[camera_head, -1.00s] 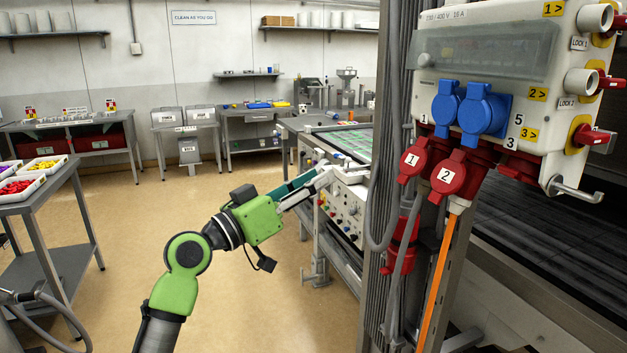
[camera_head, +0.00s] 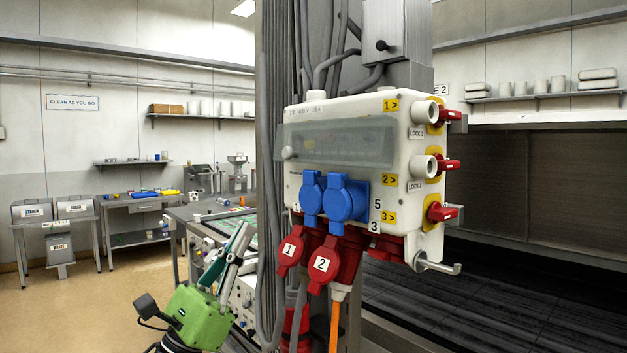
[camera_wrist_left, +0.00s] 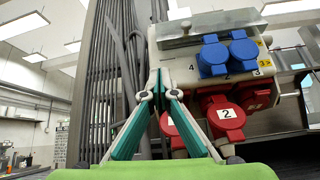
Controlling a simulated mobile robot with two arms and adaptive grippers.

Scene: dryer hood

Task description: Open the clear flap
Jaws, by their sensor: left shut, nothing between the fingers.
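The clear flap (camera_head: 340,147) is a see-through grey cover across the upper front of the white power box. It looks closed, lying against the box, with a pale round knob (camera_head: 288,153) near its left end. The flap (camera_wrist_left: 212,26) also shows in the left wrist view, at the top. My left gripper (camera_head: 241,230), with teal fingers on a green wrist, is shut and empty. It points upward, left of the box and lower than the flap, apart from it. In the wrist view its fingers rise left of the box. My right gripper is not in view.
Grey vertical cables and a post (camera_head: 272,120) stand just left of the box. Blue sockets (camera_head: 335,197) and red plugs (camera_head: 322,264) hang below the flap. Red switches (camera_head: 441,212) and a metal hook (camera_head: 440,267) stick out at right. A worktable stands behind my gripper.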

